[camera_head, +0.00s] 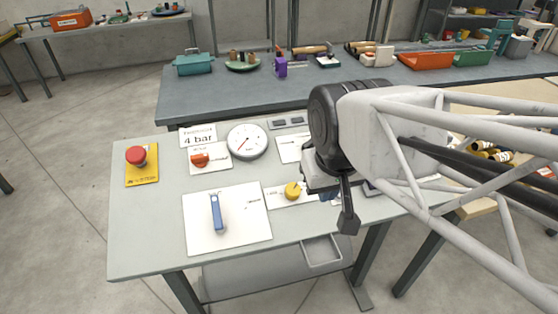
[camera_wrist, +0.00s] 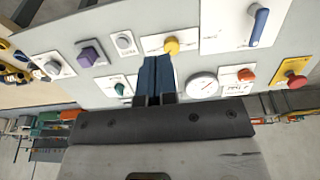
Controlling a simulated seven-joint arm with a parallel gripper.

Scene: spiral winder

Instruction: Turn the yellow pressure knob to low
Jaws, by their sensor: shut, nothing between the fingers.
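The yellow pressure knob (camera_head: 292,191) sits on a white label plate near the middle of the grey panel table. It also shows in the wrist view (camera_wrist: 171,46), just beyond my fingertips. The printing on its plate is too small to read, and I cannot tell its setting. My gripper (camera_head: 348,222) is to the right of the knob in the head view, apart from it. In the wrist view my gripper's blue-grey fingers (camera_wrist: 154,62) are together with nothing between them. Its body covers part of the panel's right side in the head view.
A blue lever (camera_head: 217,212), a red emergency button (camera_head: 136,156), a red-orange knob (camera_head: 200,160) and a round gauge (camera_head: 247,141) stand on the panel left of my gripper. A purple knob (camera_wrist: 87,56) and other controls show in the wrist view. A card reads "4 bar".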

